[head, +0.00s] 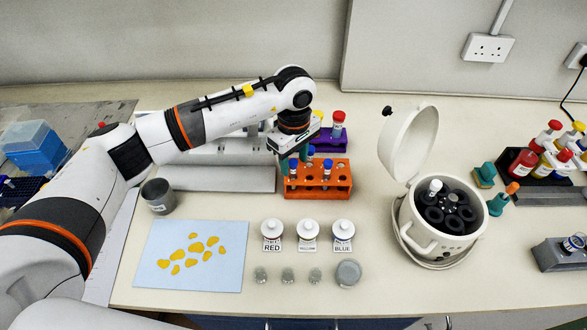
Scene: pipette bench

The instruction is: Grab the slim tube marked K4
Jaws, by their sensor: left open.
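My left gripper (293,160) reaches in from the left and points down over the back left of the orange rack (317,190). Its jaws are open, close to a blue-capped slim tube (293,168) in that rack. Another blue-capped slim tube (327,170) stands upright to the right in the same rack. A third blue cap (311,150) shows just behind, partly hidden by the gripper. A red-capped tube (337,124) stands in the purple rack (328,143) at the back. The tube markings are too small to read, so I cannot tell which is K4. My right gripper is not in view.
An open white centrifuge (408,222) with its lid raised stands to the right. White-lidded jars (308,232) stand in front of the orange rack. A blue mat (228,270) with yellow pieces and a grey cup (159,197) are at the left. Bottles (523,163) stand far right.

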